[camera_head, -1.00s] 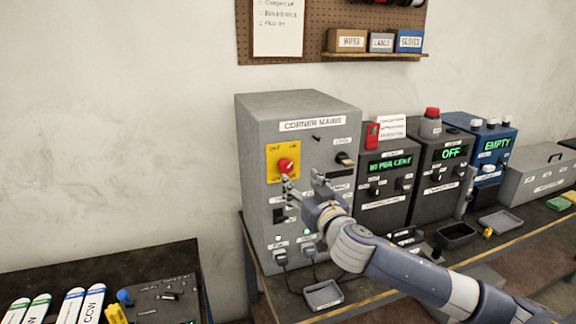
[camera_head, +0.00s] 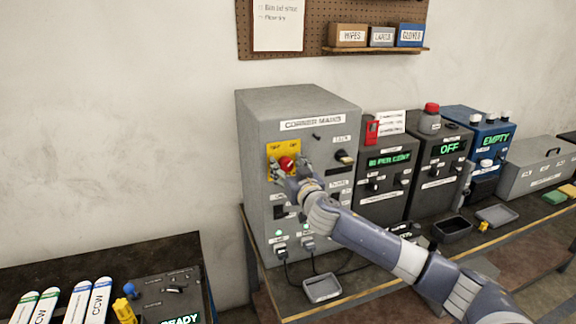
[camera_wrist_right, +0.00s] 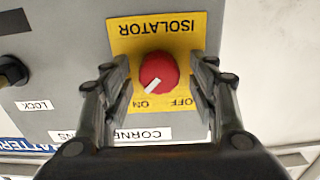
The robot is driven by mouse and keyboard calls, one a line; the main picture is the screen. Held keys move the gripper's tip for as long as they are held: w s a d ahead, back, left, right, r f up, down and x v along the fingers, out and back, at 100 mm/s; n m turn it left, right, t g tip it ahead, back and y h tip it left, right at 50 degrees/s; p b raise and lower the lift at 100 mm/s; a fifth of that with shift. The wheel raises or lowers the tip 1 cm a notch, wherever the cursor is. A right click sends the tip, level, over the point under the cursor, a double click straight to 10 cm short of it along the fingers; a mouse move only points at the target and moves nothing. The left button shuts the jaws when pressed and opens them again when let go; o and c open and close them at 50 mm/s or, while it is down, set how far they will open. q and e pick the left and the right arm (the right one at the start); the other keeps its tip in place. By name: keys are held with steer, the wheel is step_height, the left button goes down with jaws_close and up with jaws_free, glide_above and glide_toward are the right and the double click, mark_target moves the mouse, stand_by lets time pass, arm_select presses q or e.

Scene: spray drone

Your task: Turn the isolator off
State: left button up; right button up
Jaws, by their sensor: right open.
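The isolator is a red rotary knob (camera_head: 287,163) on a yellow plate (camera_head: 272,151) on the front of the grey CORNER MAINS cabinet (camera_head: 262,117). In the right wrist view the red knob (camera_wrist_right: 158,72) has a white mark pointing towards the ON label (camera_wrist_right: 141,104); the OFF label (camera_wrist_right: 180,101) is beside it. My right gripper (camera_head: 287,171) is at the knob. In the right wrist view its fingers (camera_wrist_right: 160,85) are open, one on each side of the knob, with small gaps visible. Whether they touch it cannot be told. My left gripper is not in view.
A black knob (camera_wrist_right: 12,72) marked LOCK sits beside the plate. Dark grey units (camera_head: 388,178) and a blue unit (camera_head: 488,140) stand right of the cabinet. A small grey tray (camera_head: 322,288) and cables lie on the bench below. A lower table (camera_head: 160,252) is at left.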

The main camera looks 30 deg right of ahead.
steer(key=shift+c, duration=0.6)
steer(key=c, duration=0.9)
steer(key=shift+c, duration=0.2)
steer(key=n, duration=0.3)
steer(key=shift+n, duration=0.4)
steer(key=n, duration=0.4)
steer(key=shift+a+n+p, duration=0.1)
steer(key=shift+n+p, duration=0.2)
steer(key=shift+p, duration=0.1)
steer(key=n+p, duration=0.1)
steer(key=n, duration=0.3)
steer(key=shift+f+n, duration=0.1)
steer(key=shift+n, duration=0.2)
steer(key=n+p, duration=0.1)
steer(key=n, duration=0.3)
steer(key=shift+a+f+n, duration=0.1)
steer(key=shift+f+n, duration=0.05)
steer(key=shift+n, duration=0.25)
